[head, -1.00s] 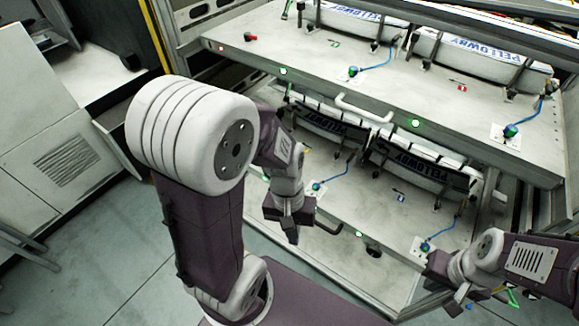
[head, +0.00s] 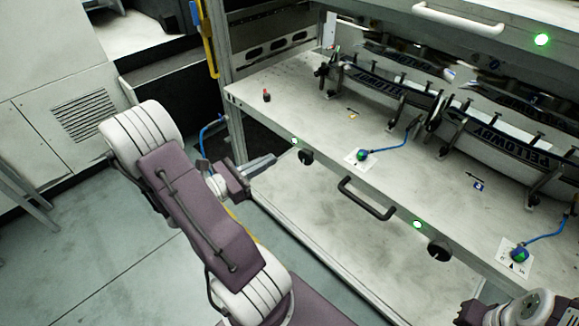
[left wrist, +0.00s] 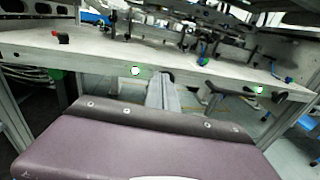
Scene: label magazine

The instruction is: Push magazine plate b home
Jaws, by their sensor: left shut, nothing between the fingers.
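A pale magazine plate (head: 410,160) carries magazines lettered PELLOWBY and has a black handle (head: 367,198) on its front edge. I cannot read a letter that marks it as plate b. A green light (head: 295,141) and a black knob (head: 306,157) are near its front left. My left gripper (head: 274,158) is shut and empty, its tips close to this front edge near the light. In the left wrist view, the shut fingers (left wrist: 166,92) point at the plate's front edge (left wrist: 90,65); I cannot tell if they touch. My right gripper (head: 472,313) is partly in view at the bottom right.
Another plate with a white handle (head: 458,18) is above at the top right. Blue cables run to green-topped connectors (head: 362,155) on the lower plate. A frame post (head: 222,90) stands at the plate's left. Floor (head: 90,250) at the left is open.

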